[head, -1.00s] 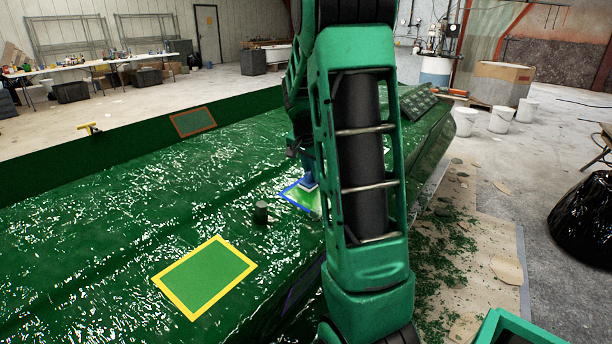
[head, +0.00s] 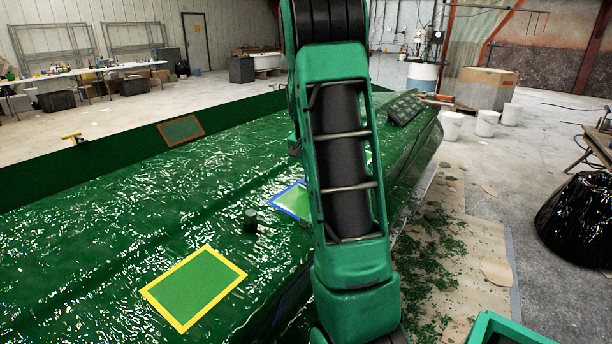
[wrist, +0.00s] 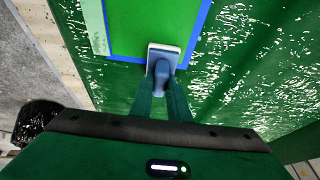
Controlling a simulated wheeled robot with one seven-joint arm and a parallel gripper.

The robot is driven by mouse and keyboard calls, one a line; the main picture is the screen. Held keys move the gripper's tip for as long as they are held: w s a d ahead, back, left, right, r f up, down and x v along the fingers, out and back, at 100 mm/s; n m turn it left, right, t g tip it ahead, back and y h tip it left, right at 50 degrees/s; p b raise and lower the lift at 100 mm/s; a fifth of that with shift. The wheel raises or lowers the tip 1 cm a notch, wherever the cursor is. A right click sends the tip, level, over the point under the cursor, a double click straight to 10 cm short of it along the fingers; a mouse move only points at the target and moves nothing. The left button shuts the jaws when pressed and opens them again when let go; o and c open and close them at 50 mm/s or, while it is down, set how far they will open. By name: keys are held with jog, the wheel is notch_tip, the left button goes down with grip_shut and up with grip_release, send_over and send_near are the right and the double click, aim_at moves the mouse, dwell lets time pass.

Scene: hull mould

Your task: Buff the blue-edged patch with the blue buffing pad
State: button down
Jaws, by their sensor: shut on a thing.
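The blue-edged patch (head: 290,199) is a green panel with a blue border on the glossy green hull, partly hidden by my arm in the head view. In the wrist view the blue-edged patch (wrist: 150,25) lies ahead of my gripper (wrist: 160,95). My gripper is shut on the blue buffing pad (wrist: 163,57), which has a pale face plate and a blue grip. The pad overlaps the patch's near blue border in that view; I cannot tell whether it touches the surface. Pad and gripper are hidden behind my arm in the head view.
A yellow-edged patch (head: 194,288) and a red-brown-edged patch (head: 181,130) are also on the hull. A short dark green peg (head: 250,221) stands between the yellow-edged and blue-edged patches. A yellow-handled thing (head: 72,138) is at the hull's far edge. White buckets (head: 486,122) stand right.

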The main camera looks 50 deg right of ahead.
jog(key=shift+s+r, duration=0.15)
jog(key=shift+r, duration=1)
jog(key=shift+s+r, duration=0.2)
jog(key=shift+r, duration=1)
jog(key=shift+s+r, duration=0.15)
jog(key=shift+r, duration=1)
jog(key=shift+s, duration=0.1)
